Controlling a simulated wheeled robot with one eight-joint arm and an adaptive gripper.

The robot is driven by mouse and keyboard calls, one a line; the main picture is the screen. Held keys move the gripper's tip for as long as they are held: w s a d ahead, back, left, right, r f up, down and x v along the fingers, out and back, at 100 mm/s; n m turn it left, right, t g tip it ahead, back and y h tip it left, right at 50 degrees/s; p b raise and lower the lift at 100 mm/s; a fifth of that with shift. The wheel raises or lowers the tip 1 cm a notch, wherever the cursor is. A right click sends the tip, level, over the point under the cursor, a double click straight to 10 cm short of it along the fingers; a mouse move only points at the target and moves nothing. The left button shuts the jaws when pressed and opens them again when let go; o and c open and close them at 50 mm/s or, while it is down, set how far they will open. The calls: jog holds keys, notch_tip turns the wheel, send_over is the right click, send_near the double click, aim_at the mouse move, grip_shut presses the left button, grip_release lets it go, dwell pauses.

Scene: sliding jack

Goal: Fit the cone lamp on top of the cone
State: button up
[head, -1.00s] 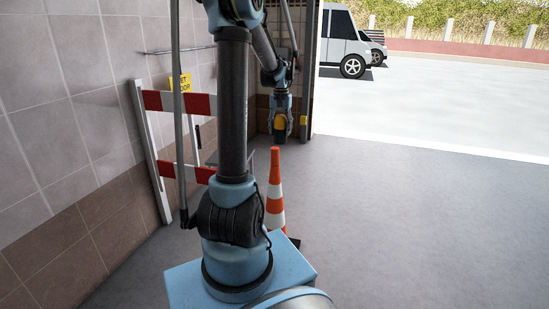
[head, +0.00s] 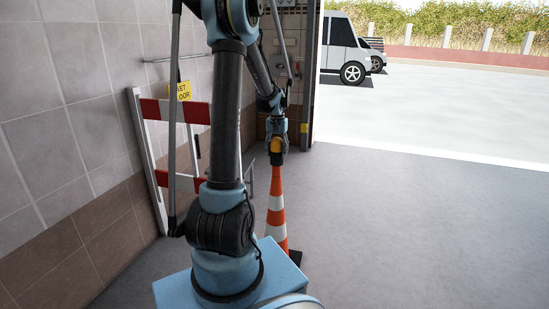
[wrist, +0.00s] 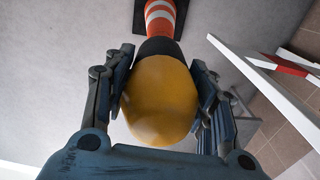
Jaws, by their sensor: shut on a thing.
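The cone lamp has a yellow dome (wrist: 158,100) and a dark collar. My gripper (wrist: 163,85) is shut on it, with a finger on each side of the dome. In the head view my gripper (head: 276,148) holds the lamp (head: 275,145) at the top of the cone. The orange and white cone (head: 276,208) stands upright on its dark base. In the wrist view the cone (wrist: 162,14) shows just beyond the collar, and the lamp hides its tip. I cannot tell whether the collar touches or sits over the tip.
A red and white barrier (head: 170,180) leans by the tiled wall on the left, with a yellow sign (head: 183,91) behind it. The barrier also shows at the right of the wrist view (wrist: 270,75). The grey floor (head: 410,220) right of the cone is clear. A van (head: 342,50) stands outside.

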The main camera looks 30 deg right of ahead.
aim_at(277, 156)
jog(key=shift+f, duration=1.2)
jog(key=shift+f, duration=0.4)
jog(key=o, duration=1.1)
